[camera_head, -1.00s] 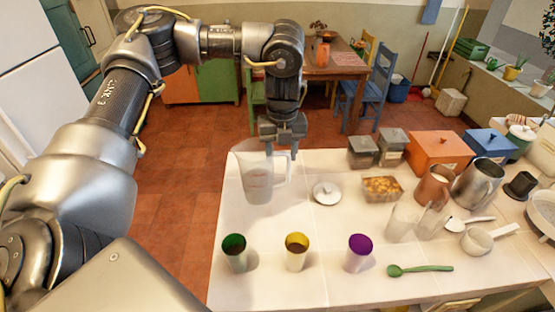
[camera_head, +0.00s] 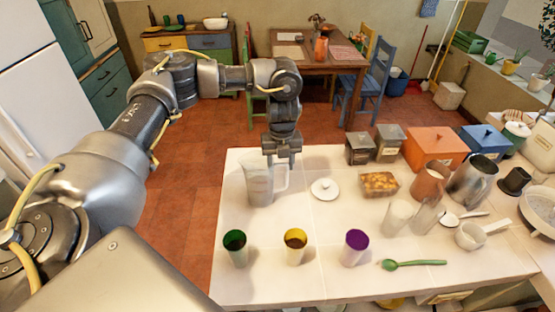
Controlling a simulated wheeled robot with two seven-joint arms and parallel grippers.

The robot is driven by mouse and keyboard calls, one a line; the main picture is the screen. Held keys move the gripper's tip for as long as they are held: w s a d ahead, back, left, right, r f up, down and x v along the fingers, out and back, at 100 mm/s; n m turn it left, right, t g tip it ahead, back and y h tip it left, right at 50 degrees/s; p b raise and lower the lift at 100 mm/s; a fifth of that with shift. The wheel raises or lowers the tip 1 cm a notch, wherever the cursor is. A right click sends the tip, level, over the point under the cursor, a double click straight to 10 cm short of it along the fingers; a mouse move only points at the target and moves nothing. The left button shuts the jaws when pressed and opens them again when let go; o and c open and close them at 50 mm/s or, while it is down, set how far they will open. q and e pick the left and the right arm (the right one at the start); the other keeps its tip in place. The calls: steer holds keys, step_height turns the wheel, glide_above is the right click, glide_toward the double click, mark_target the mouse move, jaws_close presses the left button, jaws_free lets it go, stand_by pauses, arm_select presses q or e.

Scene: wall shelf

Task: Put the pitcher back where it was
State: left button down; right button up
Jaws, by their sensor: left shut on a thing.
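The clear pitcher (camera_head: 258,187) is at the left back part of the white tiled table (camera_head: 335,230), upright or nearly so. Its handle is on the right side. My left gripper (camera_head: 281,160) points down and is shut on the pitcher at its handle; the fingertips are small and partly merged with it. The pitcher's base is at or very close to the tabletop; I cannot tell whether it touches. A green cup (camera_head: 235,248), a yellow cup (camera_head: 295,246) and a purple cup (camera_head: 354,247) stand in a row in front. My right gripper is out of view.
A white lid (camera_head: 324,189) lies right of the pitcher. Further right are a food dish (camera_head: 379,184), clear glasses (camera_head: 397,217), a copper jug (camera_head: 431,181), a metal pitcher (camera_head: 472,178) and canisters (camera_head: 436,149). A green spoon (camera_head: 413,263) lies in front. The table's left edge is near the pitcher.

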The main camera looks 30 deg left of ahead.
arm_select(q)
steer(key=shift+r, duration=0.1)
steer(key=shift+f, duration=0.2)
steer(key=c, duration=0.7)
jaws_free()
steer(key=shift+s, duration=0.1)
steer(key=shift+r, duration=0.2)
step_height(320, 180, up, 12)
steer(key=b, duration=0.2)
steer(key=shift+d, duration=0.15)
